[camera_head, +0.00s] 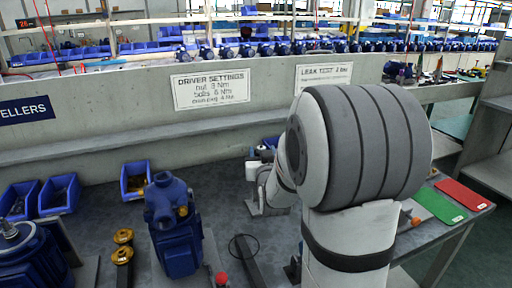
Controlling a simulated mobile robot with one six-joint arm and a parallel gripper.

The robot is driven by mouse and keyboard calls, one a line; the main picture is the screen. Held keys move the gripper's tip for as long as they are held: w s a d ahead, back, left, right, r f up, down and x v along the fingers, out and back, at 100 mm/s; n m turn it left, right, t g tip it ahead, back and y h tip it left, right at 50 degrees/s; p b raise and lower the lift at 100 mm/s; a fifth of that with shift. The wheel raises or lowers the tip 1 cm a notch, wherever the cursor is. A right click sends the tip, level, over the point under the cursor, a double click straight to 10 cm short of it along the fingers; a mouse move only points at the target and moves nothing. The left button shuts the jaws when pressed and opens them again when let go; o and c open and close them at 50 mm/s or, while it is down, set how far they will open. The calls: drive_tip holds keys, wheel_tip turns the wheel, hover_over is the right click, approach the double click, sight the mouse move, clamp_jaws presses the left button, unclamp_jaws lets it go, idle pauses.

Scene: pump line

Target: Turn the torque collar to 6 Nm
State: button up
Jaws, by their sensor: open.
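I cannot make out the torque collar or its driver in this view. A sign headed "DRIVER SETTINGS" (211,88) hangs on the grey wall behind the bench; its small lines seem to list nut, bolts and drain plug values in Nm. My own large white and grey arm link fills the right of centre and hides part of the bench. My gripper cannot be made out. A blue pump (176,228) stands upright on the dark bench, left of my arm.
Blue bins (136,180) stand along the back left of the bench. Yellow-topped parts (123,246) stand left of the pump, and another blue unit (30,258) is at far left. Green (440,205) and red (462,194) cards lie at the right end.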

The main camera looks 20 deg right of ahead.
drive_tip(key=x, duration=0.5)
drive_tip(key=shift+w, duration=0.2)
